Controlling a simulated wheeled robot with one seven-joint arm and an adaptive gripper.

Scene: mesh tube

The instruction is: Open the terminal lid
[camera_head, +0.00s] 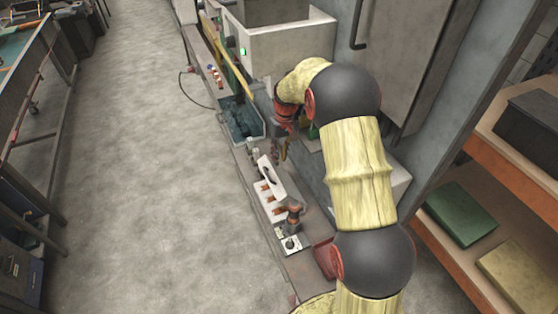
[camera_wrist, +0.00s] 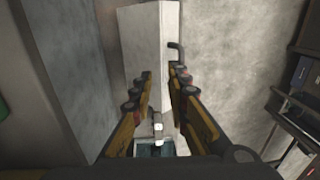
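I cannot tell for certain which part is the terminal lid. A white box (camera_head: 270,207) with several copper-coloured pieces stands on the bench in the head view; a tilted white panel with a dark handle (camera_head: 268,174) rises at its far end. My gripper (camera_head: 283,149) points down over the bench, just beyond this panel. In the wrist view my gripper (camera_wrist: 161,80) has its two yellow fingers apart with nothing between them. Beyond them is a pale upright block (camera_wrist: 140,40) with a dark hooked bar (camera_wrist: 177,50) at its right. I see no contact.
A teal bin (camera_head: 242,118) lies left of my gripper. A grey machine with a green light (camera_head: 290,45) stands behind. A red-topped part (camera_head: 294,211) stands near the white box. Shelves (camera_head: 485,95) are at the right.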

